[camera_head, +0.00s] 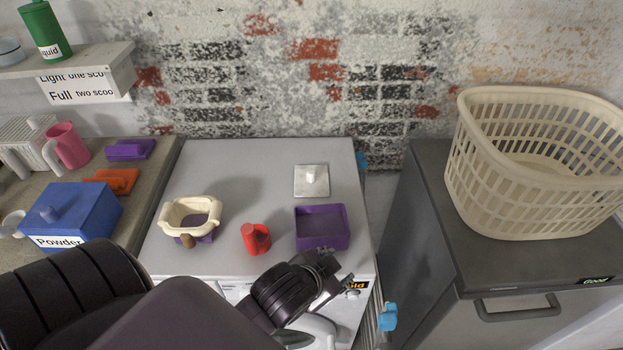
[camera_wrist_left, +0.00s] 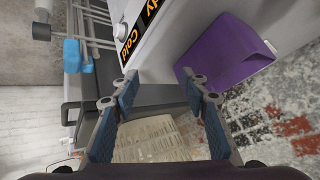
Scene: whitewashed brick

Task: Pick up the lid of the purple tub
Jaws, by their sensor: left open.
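The purple tub (camera_head: 322,228) is an open box near the front right of the white machine top; no lid is on it. A pale square lid with a knob (camera_head: 312,182) lies flat behind it. A flat purple piece with a raised grip (camera_head: 130,149) lies on the left counter; I cannot tell which of the two belongs to the tub. My left gripper (camera_head: 338,285) is at the machine's front edge, just in front of the tub. In the left wrist view its fingers (camera_wrist_left: 163,82) are spread and empty, with the tub (camera_wrist_left: 225,55) beside them. My right gripper is out of view.
A blue Powder box (camera_head: 75,213) and an orange piece (camera_head: 115,180) are on the left counter (camera_head: 152,180). A cream basket (camera_head: 500,190) stands on the dark right unit.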

